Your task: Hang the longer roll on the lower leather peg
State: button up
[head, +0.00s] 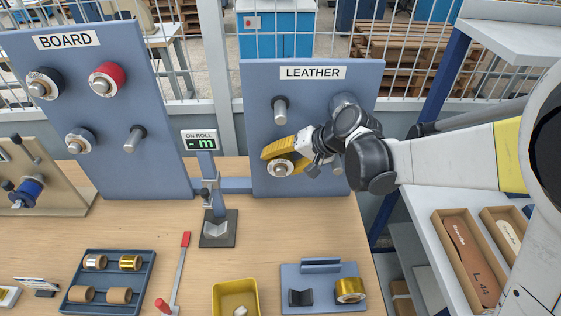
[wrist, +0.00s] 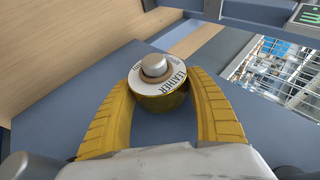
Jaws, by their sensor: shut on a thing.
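The leather panel (head: 315,135) stands upright at the back of the bench. A gold roll with a white end label reading LEATHER (wrist: 160,92) sits around a metal peg on the panel, whose round tip (wrist: 154,65) sticks out through its middle. In the head view this roll (head: 281,169) is at the lower left of the panel. My gripper (head: 278,158) is shut on it, with one ribbed yellow finger on each side in the wrist view (wrist: 165,105). The upper left leather peg (head: 280,108) is bare. My arm covers the right part of the panel.
The board panel (head: 110,150) at left holds several rolls. In front are a blue tray (head: 107,254) of small rolls, a yellow bin (head: 215,288) and another gold roll (head: 350,290) on a blue stand.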

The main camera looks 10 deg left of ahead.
jog(key=shift+w+r, duration=0.1)
jog(key=o, duration=1.3)
jog(key=shift+o, duration=0.2)
jog(key=shift+d+r, duration=0.15)
jog(key=shift+r, duration=0.1)
jog(key=s+d, duration=0.4)
jog(key=d, duration=0.7)
jog(key=shift+s+d, duration=0.25)
jog(key=shift+d, duration=0.15)
jog(key=shift+r, duration=0.1)
jog(key=s+d+t+h+b, duration=0.2)
jog(key=s+d+h, duration=0.2)
jog(key=s+d, duration=0.3)
jog(key=s+d+m+t+h+b, duration=0.1)
jog(key=s+d+t+h+b, duration=0.1)
jog(key=s+d, duration=0.5)
jog(key=d+h+b, duration=0.1)
jog(key=d+h, duration=0.1)
jog(key=d, duration=0.3)
jog(key=shift+s+b, duration=0.2)
jog(key=shift+b, duration=0.15)
